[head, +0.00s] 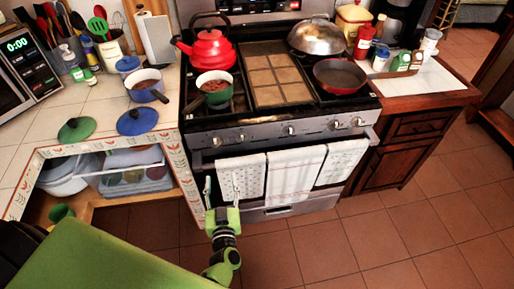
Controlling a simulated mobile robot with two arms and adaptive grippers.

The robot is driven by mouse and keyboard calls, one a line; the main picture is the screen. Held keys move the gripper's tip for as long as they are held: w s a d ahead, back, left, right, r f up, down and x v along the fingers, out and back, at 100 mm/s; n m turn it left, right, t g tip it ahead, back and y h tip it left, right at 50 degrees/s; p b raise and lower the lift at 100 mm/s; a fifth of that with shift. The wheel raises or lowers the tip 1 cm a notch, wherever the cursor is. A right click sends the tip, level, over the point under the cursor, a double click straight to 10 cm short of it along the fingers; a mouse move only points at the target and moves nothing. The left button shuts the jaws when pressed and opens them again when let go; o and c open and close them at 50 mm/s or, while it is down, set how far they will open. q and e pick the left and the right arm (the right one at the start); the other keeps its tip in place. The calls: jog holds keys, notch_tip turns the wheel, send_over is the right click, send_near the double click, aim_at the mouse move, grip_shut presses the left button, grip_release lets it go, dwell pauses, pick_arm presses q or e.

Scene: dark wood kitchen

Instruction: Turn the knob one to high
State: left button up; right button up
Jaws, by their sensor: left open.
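The stove (283,135) has a steel front panel with several round knobs in a row. The leftmost knob (217,141) is near the panel's left end, and another knob (245,135) is just right of it. Which one is knob one, and their exact settings, I cannot tell. My left gripper (222,187) is open and empty, its fingers pointing up in the picture. It shows below the leftmost knob, over the oven front and the left towel's edge, apart from the knobs. My right gripper is out of view.
Towels (291,176) hang on the oven handle. A red kettle (208,50), green pot (215,88), red pan (340,76) and silver lid (317,37) are on the stove. An open-fronted counter section (66,157) is at left. Tiled floor (330,240) is clear at right.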

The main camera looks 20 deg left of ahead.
pick_arm(q)
notch_tip(320, 180, up, 2)
jog(key=y+b, duration=0.1)
jog(key=b, duration=0.2)
send_near(216, 145)
jog(key=x, duration=0.3)
jog(key=shift+n, duration=0.4)
jog(key=b+x, duration=0.1)
jog(key=x, duration=0.4)
jog(key=shift+f+b, duration=0.2)
jog(key=shift+b, duration=0.1)
jog(key=shift+w+a+r, duration=0.1)
jog(key=shift+w+a, duration=0.25)
jog(key=shift+w, duration=0.2)
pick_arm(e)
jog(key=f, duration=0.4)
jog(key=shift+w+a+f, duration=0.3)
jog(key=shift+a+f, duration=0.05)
pick_arm(q)
jog(key=c, duration=0.9)
jog(key=shift+c, duration=1)
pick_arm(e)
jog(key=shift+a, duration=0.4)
